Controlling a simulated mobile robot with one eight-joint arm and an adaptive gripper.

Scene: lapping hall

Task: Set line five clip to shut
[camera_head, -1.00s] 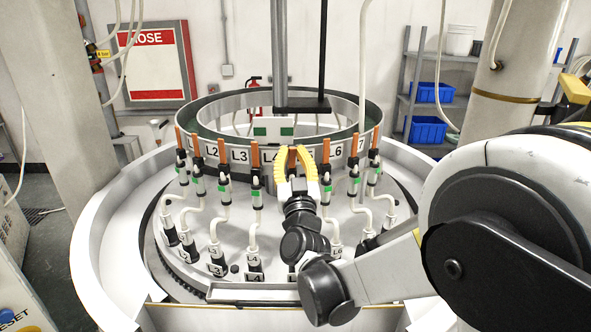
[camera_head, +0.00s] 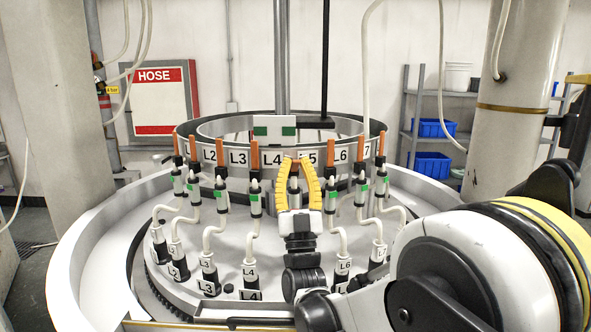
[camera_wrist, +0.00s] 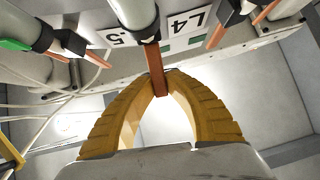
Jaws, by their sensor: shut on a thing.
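The line five clip is a white and black hose clip with an orange lever (camera_wrist: 155,62), seen close in the wrist view beside the "L4" and "5" labels. In the head view it stands just left of the L5 label (camera_head: 308,156), and its body (camera_head: 295,186) shows between my fingers. My gripper (camera_wrist: 158,78) has yellow ribbed fingers that close on the orange lever near its free end. In the head view my gripper (camera_head: 297,163) is upright, covering much of the clip. Its lower part and hose are hidden by my arm.
Similar orange-levered clips stand close on both sides, at L4 (camera_head: 254,180) and L6 (camera_head: 331,180), with green marks. White hoses run down to labelled black fittings. A metal ring (camera_head: 190,128) stands behind and a pale round rim (camera_head: 75,250) surrounds the machine.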

